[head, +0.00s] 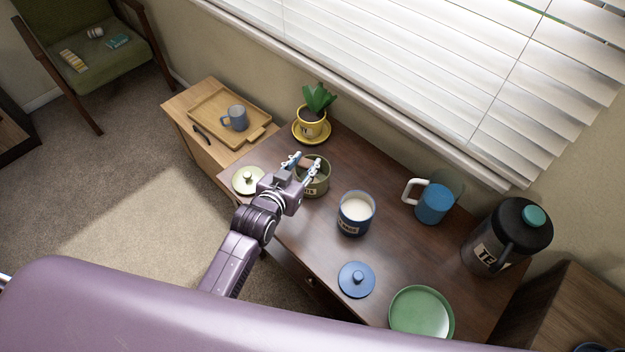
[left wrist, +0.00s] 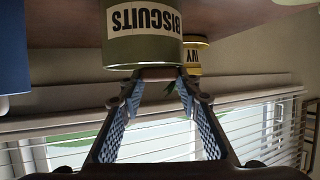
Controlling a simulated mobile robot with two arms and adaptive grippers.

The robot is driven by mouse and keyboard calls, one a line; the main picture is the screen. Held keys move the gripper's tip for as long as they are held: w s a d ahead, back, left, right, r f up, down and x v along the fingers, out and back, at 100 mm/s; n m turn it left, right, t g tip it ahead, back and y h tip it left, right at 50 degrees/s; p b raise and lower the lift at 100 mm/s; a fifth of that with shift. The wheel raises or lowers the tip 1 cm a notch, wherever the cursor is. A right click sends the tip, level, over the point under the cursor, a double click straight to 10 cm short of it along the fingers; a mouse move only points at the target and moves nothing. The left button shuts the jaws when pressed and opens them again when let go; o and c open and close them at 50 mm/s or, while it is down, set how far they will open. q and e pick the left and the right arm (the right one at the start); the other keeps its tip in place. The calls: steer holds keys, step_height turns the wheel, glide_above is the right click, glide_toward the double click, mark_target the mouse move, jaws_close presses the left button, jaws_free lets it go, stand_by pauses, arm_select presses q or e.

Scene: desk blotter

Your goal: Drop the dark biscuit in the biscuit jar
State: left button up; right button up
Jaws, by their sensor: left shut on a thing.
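The olive-green biscuit jar (head: 321,187) stands open on the dark desk near its far left part. In the left wrist view the jar (left wrist: 142,48), labelled BISCUITS, appears upside down. My left gripper (head: 304,161) is over the jar's mouth, its two fingertips apart with a small brown thing between them. In the left wrist view this thing, seemingly the dark biscuit (left wrist: 158,73), shows as a thin brown strip at the fingertips (left wrist: 159,76). Most of it is hidden. My right gripper is not in view.
A pale green lid (head: 247,180) lies left of the jar. A yellow plant pot (head: 311,124) stands close behind it.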

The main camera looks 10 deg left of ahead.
arm_select(q)
steer(key=o, duration=0.8)
steer(key=v, duration=1.2)
